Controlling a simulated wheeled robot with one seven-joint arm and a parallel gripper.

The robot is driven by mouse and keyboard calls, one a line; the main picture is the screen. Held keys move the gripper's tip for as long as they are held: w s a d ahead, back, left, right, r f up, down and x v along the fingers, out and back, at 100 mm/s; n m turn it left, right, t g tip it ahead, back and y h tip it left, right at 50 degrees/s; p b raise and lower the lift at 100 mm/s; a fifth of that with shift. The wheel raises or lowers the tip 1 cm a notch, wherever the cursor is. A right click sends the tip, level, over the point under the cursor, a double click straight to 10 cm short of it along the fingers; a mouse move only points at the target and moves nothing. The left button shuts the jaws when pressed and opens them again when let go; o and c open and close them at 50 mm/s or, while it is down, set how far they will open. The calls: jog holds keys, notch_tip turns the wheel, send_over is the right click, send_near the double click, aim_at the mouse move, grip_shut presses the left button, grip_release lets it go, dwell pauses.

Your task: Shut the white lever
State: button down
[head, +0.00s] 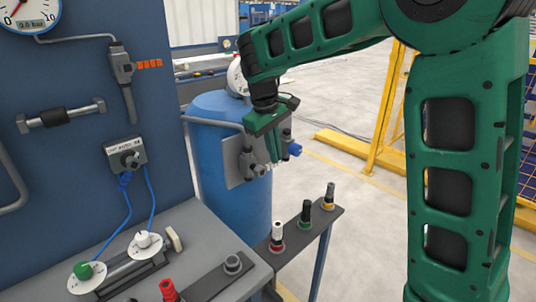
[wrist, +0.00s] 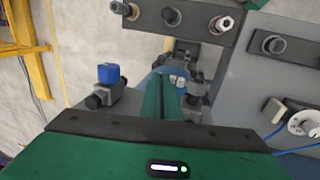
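A pale lever-like handle (head: 174,239) stands at the back of the grey bench, beside a white knob (head: 144,240) on a round white dial. In the wrist view the pale handle (wrist: 274,110) and the white dial (wrist: 308,122) show at the right edge. I cannot tell which of the two is the white lever. My gripper (head: 274,150) is green and points down in front of the blue tank, between dark fittings on a grey plate, well away from the dial. In the wrist view its fingers (wrist: 163,98) lie close together, with nothing visible between them.
A green knob (head: 83,269) sits on another white dial. A narrow dark shelf (head: 292,232) carries several capped fittings. A blue-capped fitting (wrist: 108,74) is left of my fingers. The blue tank (head: 205,150) stands behind. Open floor lies to the right, before a yellow fence (head: 385,120).

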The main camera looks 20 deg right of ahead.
jog(key=shift+d+f, duration=0.15)
jog(key=shift+f, duration=0.1)
jog(key=shift+r, duration=0.3)
jog(key=w+d+v, duration=0.1)
jog(key=d+v, duration=0.1)
jog(key=v, duration=1.1)
jog(key=shift+w+d+r, duration=0.25)
jog(key=shift+w+r, duration=0.15)
jog(key=shift+r, duration=0.15)
